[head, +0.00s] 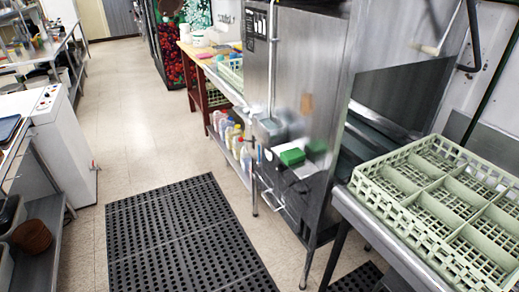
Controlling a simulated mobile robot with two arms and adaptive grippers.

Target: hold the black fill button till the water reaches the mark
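A tall stainless steel dish machine (305,70) stands right of centre, with a dark label or control strip (256,24) at its upper left edge. A grey box (270,131) and a green block (292,157) sit at its lower front. I cannot make out a black fill button, a water level or a mark at this distance. A white cabinet (70,140) at the left has small dark controls (45,98) on its top, too small to read. Neither of my grippers is in view.
A black perforated floor mat (185,240) lies in front of the machine. A pale green dish rack (440,205) sits on the steel table at the right. Coloured bottles (232,137) stand on a low shelf behind the machine. The tiled aisle (135,110) is clear.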

